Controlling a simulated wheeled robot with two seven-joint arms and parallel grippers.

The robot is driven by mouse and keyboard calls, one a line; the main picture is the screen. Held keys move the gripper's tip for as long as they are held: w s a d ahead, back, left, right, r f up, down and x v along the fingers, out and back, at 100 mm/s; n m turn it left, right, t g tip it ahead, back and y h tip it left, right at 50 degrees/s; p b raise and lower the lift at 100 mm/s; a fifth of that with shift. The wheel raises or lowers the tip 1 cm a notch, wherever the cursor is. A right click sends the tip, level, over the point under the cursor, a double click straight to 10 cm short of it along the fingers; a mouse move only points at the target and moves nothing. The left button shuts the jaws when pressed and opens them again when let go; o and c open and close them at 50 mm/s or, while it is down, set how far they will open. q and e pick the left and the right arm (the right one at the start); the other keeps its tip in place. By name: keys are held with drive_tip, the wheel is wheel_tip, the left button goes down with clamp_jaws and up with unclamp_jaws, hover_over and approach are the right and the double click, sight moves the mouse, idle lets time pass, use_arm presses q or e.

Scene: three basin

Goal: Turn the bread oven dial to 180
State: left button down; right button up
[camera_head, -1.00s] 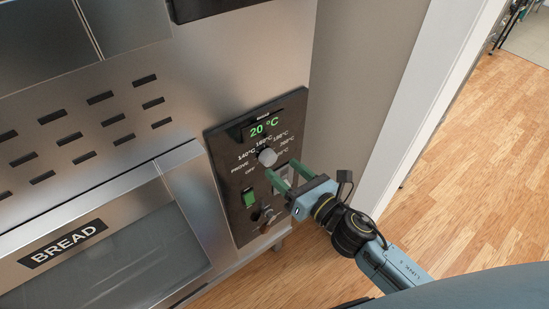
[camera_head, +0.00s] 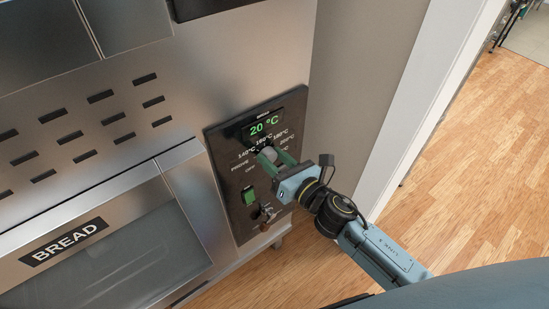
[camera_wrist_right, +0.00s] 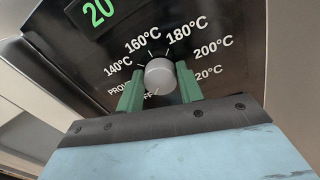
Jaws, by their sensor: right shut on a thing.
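The bread oven dial (camera_head: 268,154) is a round grey knob on the black control panel (camera_head: 226,178). Temperature marks curve around it, from PROVE and OFF through 140, 160, 180 and 200°C, in the right wrist view. My right gripper (camera_head: 272,158) has its green fingers on opposite sides of the dial and is shut on it. The right wrist view also shows the dial (camera_wrist_right: 160,76) between the fingertips. I cannot clearly tell which mark the dial points to. The green display (camera_head: 264,125) above reads 20 °C. My left gripper is not in view.
A green switch (camera_head: 249,196) and a key-like fitting (camera_head: 264,213) sit lower on the panel. The oven door with the BREAD label (camera_head: 65,242) is to the left. A white door frame (camera_head: 408,110) and open wooden floor (camera_head: 480,160) are to the right.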

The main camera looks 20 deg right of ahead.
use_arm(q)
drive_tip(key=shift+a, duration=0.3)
use_arm(e)
drive_tip(key=shift+c, duration=0.5)
